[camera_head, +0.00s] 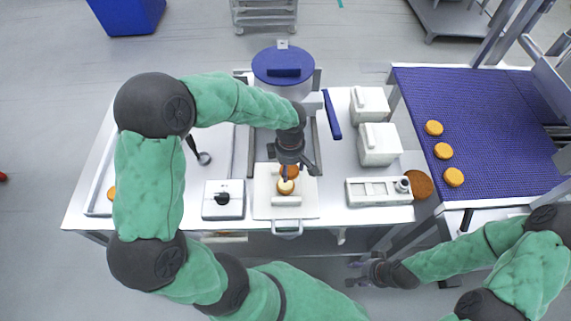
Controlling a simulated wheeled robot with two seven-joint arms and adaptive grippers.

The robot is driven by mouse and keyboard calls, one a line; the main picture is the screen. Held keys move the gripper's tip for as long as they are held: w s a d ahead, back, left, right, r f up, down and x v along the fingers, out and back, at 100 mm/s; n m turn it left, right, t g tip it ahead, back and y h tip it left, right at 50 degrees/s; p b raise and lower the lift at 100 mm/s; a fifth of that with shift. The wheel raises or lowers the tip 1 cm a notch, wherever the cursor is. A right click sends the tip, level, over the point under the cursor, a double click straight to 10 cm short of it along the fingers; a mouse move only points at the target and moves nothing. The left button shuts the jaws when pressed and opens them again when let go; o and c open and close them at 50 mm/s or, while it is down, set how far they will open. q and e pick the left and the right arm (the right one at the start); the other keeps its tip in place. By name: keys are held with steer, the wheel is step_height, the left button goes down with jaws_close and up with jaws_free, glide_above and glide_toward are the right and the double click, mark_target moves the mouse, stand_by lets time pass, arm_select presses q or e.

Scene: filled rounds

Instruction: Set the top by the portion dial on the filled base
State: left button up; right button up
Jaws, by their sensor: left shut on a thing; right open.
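My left gripper (290,172) is shut on an orange-brown round top (292,170), partly hidden by the fingers. It is just behind and above the filled base (286,187), a small round with a pale filling on it. I cannot tell whether the top and base touch. The base lies on a white board (306,205) with a handle at its front. The portion dial (222,199), a black knob on a white box, is left of the board. My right gripper (360,273) is open and empty in front of the table's front edge.
A blue-lidded pot (283,66) stands behind the board. White containers (379,144) and a white control panel (378,191) are to the right. A blue conveyor (490,120) carries three orange rounds (443,151). Another round (112,193) lies at the left tray.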

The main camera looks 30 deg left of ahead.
arm_select(q)
steer(key=n, duration=0.1)
steer(key=s+r+n, duration=0.1)
steer(key=n, duration=0.1)
steer(key=shift+a, duration=0.4)
steer(key=shift+f+n, duration=0.1)
steer(key=shift+n, duration=0.3)
steer(key=shift+f+b, duration=1)
steer(key=shift+f, duration=1.45)
steer(key=shift+f+b, duration=0.5)
steer(key=shift+b, duration=0.15)
steer(key=shift+f+b, duration=0.8)
steer(key=shift+b, duration=0.2)
steer(key=o, duration=0.9)
steer(key=shift+c, duration=0.2)
